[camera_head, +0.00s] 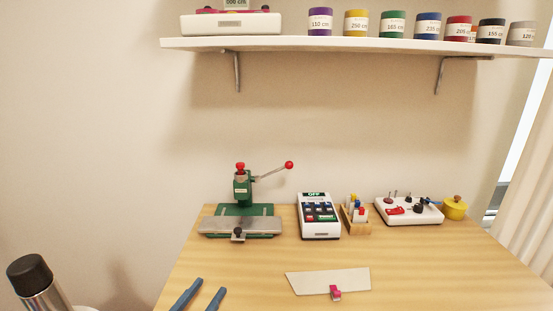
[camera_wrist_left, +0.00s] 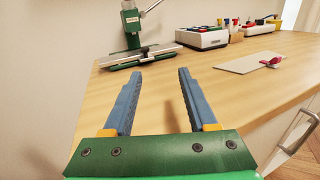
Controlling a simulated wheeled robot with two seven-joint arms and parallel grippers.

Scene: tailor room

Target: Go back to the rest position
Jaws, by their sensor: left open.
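My left gripper (camera_head: 202,298) shows at the bottom left of the head view, over the table's front left part. Its two blue fingers are apart with nothing between them. The left wrist view shows the same open gripper (camera_wrist_left: 160,75) above the bare wooden table (camera_wrist_left: 155,98). My right gripper is in neither view.
A green press (camera_head: 240,212) with a red-knobbed lever stands on the table (camera_head: 420,265). A calculator-like device (camera_head: 319,216), small rack (camera_head: 355,215), white tray (camera_head: 410,211) and yellow pot (camera_head: 455,208) stand right. A pale sheet with a pink clip (camera_head: 330,281) lies in front. A shelf (camera_head: 340,46) is above.

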